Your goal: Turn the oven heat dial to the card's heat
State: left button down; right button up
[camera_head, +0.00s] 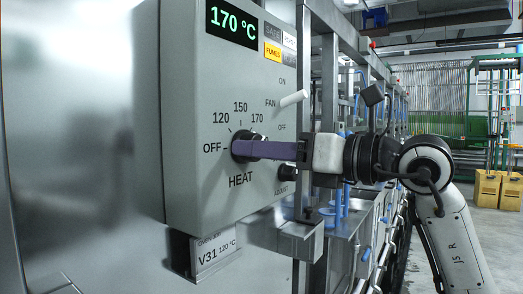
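The grey oven control box (205,185) fills the left middle of the view. Its dark round heat dial (238,158) sits above the word HEAT, with marks OFF, 120, 150 and 170 around it. The green display (232,22) reads 170 °C. The card (213,250) below the box reads V31 120 °C. My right gripper (250,149) reaches in from the right with its purple fingers at the dial. They cover part of it, and its pointer cannot be made out. The fingers overlap from this side, so their gap is hidden. My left gripper is out of view.
A white fan lever (293,99) sticks out above the dial, close over my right fingers. A dark adjust knob (286,172) sits just below them. A metal post (329,85) stands beside the box. Yellow boxes (487,190) stand on the floor far right.

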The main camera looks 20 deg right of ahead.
jog(key=shift+c, duration=1.1)
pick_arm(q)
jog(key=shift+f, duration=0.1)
pick_arm(e)
jog(key=shift+n, duration=0.3)
pick_arm(q)
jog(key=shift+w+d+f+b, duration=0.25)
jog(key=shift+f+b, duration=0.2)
jog(key=shift+b, duration=0.55)
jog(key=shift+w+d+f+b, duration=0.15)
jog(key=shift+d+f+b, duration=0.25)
jog(key=shift+b, duration=0.55)
pick_arm(e)
jog(key=shift+w+d+r+n, duration=0.1)
jog(key=shift+n, duration=4.1)
jog(key=shift+w+d+r+n, duration=0.1)
jog(key=shift+n, duration=4.1)
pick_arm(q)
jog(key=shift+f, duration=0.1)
pick_arm(e)
jog(key=shift+n, duration=0.3)
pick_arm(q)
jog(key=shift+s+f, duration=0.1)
pick_arm(e)
jog(key=o, duration=1)
jog(key=shift+s, duration=0.1)
